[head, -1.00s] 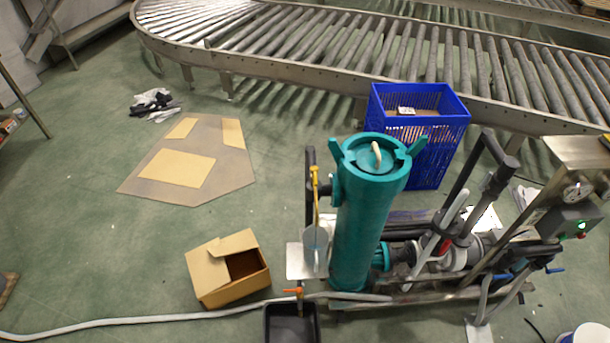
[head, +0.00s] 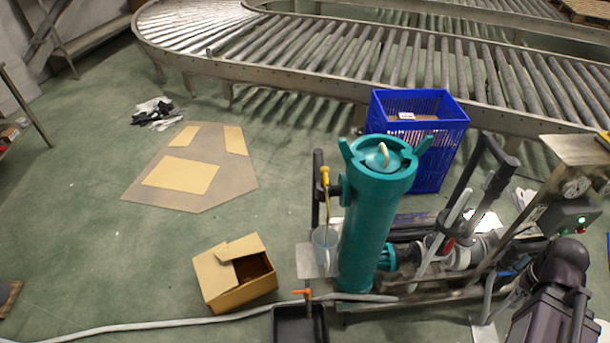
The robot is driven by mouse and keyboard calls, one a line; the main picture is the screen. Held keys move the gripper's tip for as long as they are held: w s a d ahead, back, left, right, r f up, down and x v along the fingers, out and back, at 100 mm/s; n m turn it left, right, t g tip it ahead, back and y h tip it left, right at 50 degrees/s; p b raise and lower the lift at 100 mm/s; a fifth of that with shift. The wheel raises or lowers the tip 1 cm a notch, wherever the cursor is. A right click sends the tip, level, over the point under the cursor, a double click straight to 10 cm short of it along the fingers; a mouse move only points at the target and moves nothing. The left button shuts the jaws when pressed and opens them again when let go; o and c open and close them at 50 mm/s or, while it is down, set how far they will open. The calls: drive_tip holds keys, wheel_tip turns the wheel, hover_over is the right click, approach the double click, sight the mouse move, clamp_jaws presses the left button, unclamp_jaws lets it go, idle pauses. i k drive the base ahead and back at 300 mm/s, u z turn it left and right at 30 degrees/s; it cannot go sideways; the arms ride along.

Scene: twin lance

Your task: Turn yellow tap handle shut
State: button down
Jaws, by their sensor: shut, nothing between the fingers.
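The yellow tap handle (head: 325,177) sits on the upper left side of the tall teal filter housing (head: 372,220), seen small from above. A thin yellow stem runs down from it beside a black upright pipe (head: 318,190). A clear cup-like vessel (head: 325,240) hangs just below. An orange tap handle (head: 302,292) is lower down, above a black tub (head: 300,325). A dark jointed part at the lower right, probably my arm, is well away from the yellow handle. I cannot make out my gripper's fingers.
A blue crate (head: 420,125) stands behind the housing. Pipes, levers and a control box (head: 570,215) crowd its right side. An open cardboard box (head: 235,273) and a grey hose (head: 150,328) lie on the floor at left. The roller conveyor (head: 330,45) crosses the back.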

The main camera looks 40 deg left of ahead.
sight(325, 170)
drive_tip(key=u, duration=1)
drive_tip(key=k, duration=0.95)
drive_tip(key=z, duration=0.05)
drive_tip(key=i, duration=0.6)
drive_tip(key=u, duration=0.05)
